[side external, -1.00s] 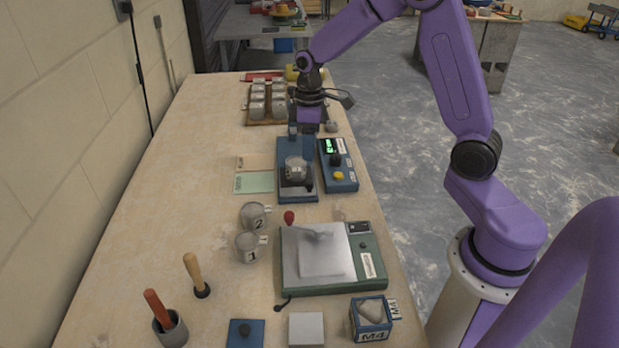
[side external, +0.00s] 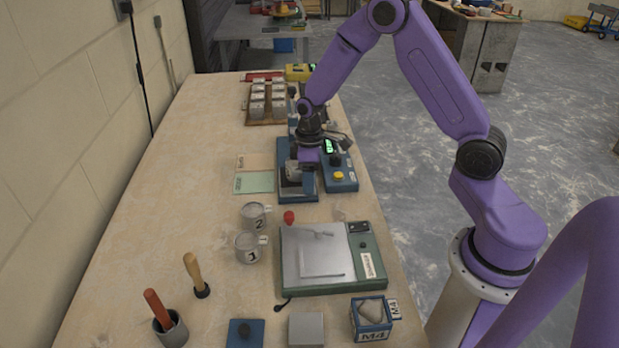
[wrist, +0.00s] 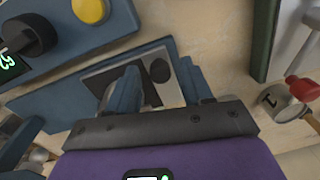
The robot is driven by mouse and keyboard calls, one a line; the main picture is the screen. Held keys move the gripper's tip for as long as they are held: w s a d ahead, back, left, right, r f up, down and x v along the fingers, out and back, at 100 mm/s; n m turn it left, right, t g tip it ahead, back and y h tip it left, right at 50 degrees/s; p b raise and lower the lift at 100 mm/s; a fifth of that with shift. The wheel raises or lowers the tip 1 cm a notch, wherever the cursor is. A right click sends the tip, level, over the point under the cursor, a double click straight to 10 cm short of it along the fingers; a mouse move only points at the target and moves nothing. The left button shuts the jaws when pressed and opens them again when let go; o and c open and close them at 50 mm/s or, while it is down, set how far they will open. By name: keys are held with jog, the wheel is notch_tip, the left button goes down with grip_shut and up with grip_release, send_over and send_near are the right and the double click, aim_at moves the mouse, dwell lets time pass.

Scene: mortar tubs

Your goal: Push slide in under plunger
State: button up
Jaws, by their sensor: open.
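The blue stand (side external: 284,155) on the bench carries a pale metal slide area (side external: 291,190) at its near end, with a grey cup (side external: 292,172) on it. My gripper (wrist: 160,88) is open over this end; its blue fingers straddle a black knob (wrist: 160,70) on the grey metal slide (wrist: 105,82) in the wrist view. I cannot tell whether the fingers touch the knob. My gripper hides much of the stand and the plunger, which I cannot make out.
A blue control box (side external: 340,178) with a yellow button stands close on the right. Two numbered mugs, 2 (side external: 254,215) and 1 (side external: 247,247), and a green-framed plate device (side external: 330,290) are nearer the camera.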

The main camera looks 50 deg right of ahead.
grip_shut()
jog(key=w+d, duration=0.5)
jog(key=d, duration=0.1)
jog(key=shift+w, duration=0.4)
grip_release()
notch_tip(320, 180, up, 17)
jog(key=shift+w+d+r, duration=0.2)
jog(key=shift+w+d, duration=0.05)
jog(key=shift+d, duration=0.05)
dwell(0.3)
